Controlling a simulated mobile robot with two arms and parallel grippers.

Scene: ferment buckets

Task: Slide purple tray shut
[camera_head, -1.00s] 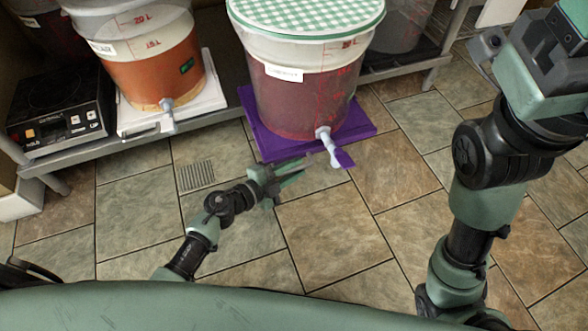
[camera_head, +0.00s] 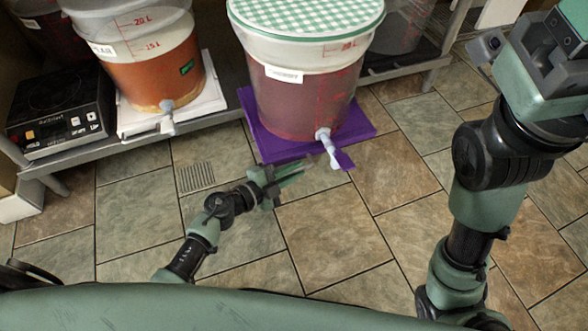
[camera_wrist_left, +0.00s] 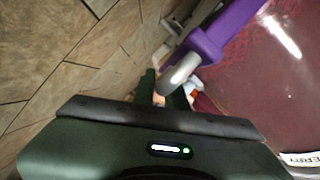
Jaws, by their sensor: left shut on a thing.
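The purple tray (camera_head: 265,143) lies under a large bucket of dark red liquid (camera_head: 300,108) with a green checked lid. Its front edge and a small purple tab (camera_head: 345,159) stick out toward me. A pale spigot (camera_head: 329,148) hangs from the bucket over that edge. My left gripper (camera_head: 303,172) is low in front of the tray's front edge, with its fingers close together and shut. In the left wrist view, the purple tab (camera_wrist_left: 205,45) and the pale spigot are just beyond the fingers. The exact contact with the tray is hidden. My right gripper's fingers are out of view.
On the left, a bucket of orange liquid (camera_head: 165,75) stands on a white tray (camera_head: 210,100), beside a black hot plate (camera_head: 60,110). Both are on a metal shelf (camera_head: 90,150). The tiled floor (camera_head: 330,230) in front is clear, with a small drain grate (camera_head: 196,176).

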